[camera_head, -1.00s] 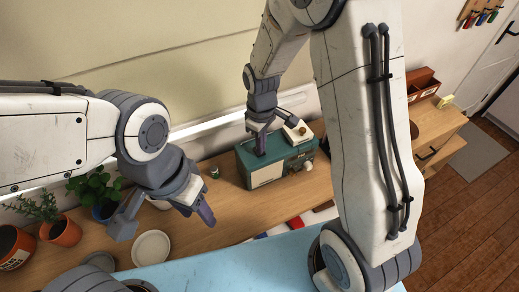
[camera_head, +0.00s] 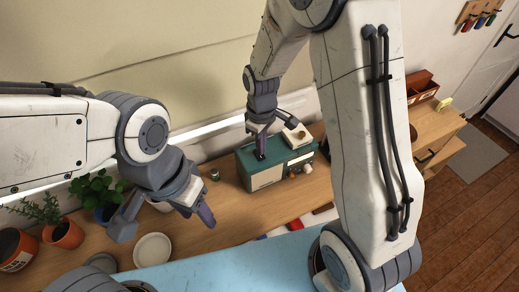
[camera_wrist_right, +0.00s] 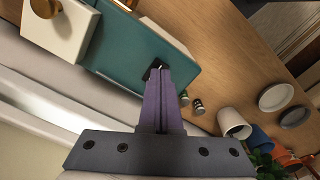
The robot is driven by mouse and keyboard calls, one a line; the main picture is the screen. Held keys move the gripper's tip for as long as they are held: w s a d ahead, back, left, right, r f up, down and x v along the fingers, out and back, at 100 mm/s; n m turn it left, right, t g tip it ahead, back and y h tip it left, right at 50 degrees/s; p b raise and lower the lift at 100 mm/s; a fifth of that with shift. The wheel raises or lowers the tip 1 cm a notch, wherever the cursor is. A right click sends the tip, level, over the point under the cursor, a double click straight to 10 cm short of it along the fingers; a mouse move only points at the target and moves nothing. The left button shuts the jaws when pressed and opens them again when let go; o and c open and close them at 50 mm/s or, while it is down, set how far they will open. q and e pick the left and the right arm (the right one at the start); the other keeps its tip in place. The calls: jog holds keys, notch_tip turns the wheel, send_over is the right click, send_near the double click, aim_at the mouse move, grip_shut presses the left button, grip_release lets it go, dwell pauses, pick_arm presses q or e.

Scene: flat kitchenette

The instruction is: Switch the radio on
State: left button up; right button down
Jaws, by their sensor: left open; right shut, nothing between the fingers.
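The teal radio (camera_head: 297,160) with a pale front panel stands on the wooden counter, below the wall. My right gripper (camera_head: 261,157) is shut and empty, pointing down at the left part of the radio's top. In the right wrist view, its fingertips (camera_wrist_right: 157,72) are at a small black switch (camera_wrist_right: 154,65) on the teal top (camera_wrist_right: 125,45). The fingers partly hide the switch; its position and whether they touch it cannot be told. My left gripper (camera_head: 206,214) is open and empty over the counter, left of the radio and apart from it.
A white box (camera_head: 298,136) with a knob is at the radio's back right. A small jar (camera_head: 215,174) stands left of the radio. A white plate (camera_head: 152,249) and potted plants (camera_head: 65,235) are further left. A blue surface (camera_head: 225,270) lies in front.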

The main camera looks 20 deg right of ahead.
notch_tip(320, 180, up, 5)
jog(key=p, duration=0.4)
dwell(0.5)
jog(key=s+a+r+b, duration=0.2)
jog(key=s+a+b, duration=0.2)
jog(key=s, duration=0.7)
jog(key=s+a+r+m+y+b, duration=0.1)
jog(key=s+a+b, duration=0.3)
jog(key=s, duration=0.6)
jog(key=shift+s+r, duration=0.4)
jog(key=shift+r, duration=0.25)
